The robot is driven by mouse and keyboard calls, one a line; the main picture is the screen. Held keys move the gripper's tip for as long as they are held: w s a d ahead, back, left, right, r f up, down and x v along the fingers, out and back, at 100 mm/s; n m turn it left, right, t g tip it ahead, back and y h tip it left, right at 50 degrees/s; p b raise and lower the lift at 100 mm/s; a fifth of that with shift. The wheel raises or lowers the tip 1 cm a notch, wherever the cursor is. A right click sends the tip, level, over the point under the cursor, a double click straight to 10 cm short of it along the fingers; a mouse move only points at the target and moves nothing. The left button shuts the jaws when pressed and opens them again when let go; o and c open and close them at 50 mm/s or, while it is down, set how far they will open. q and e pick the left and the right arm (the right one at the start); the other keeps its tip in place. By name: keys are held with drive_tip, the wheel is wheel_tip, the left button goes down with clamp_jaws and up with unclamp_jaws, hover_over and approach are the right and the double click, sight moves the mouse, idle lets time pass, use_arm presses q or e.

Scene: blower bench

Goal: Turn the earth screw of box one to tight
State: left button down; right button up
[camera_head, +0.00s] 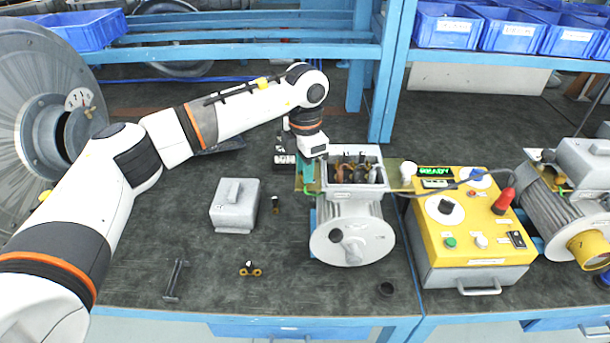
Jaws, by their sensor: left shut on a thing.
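Box one (374,155) is the open grey terminal box on top of the left blower motor (347,228). Copper-coloured and dark parts show inside it. My left arm reaches in from the left, and my left gripper (309,178) points down close beside the box's left wall. It is shut on what appears to be the earth screw. The screw itself is hidden by the gripper, so its turn cannot be seen. A bit of green wire (313,193) shows just below the fingers. My right gripper is not in view.
A yellow control box (462,225) with knobs, buttons and a green display stands right of the motor. A grey cover (235,204), a black handle (176,281) and a small brass part (250,270) lie left. A second motor (560,210) stands far right. The front-middle bench is mostly clear.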

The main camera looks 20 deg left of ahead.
use_arm(q)
drive_tip(key=m+b, duration=0.2)
drive_tip(key=m, duration=0.2)
drive_tip(key=shift+m, duration=0.3)
drive_tip(key=shift+r+m+b, duration=0.1)
drive_tip(key=shift+m+b, duration=0.55)
drive_tip(key=shift+m, duration=1.05)
drive_tip(key=c, duration=1.3)
unclamp_jaws()
drive_tip(key=shift+o, duration=0.2)
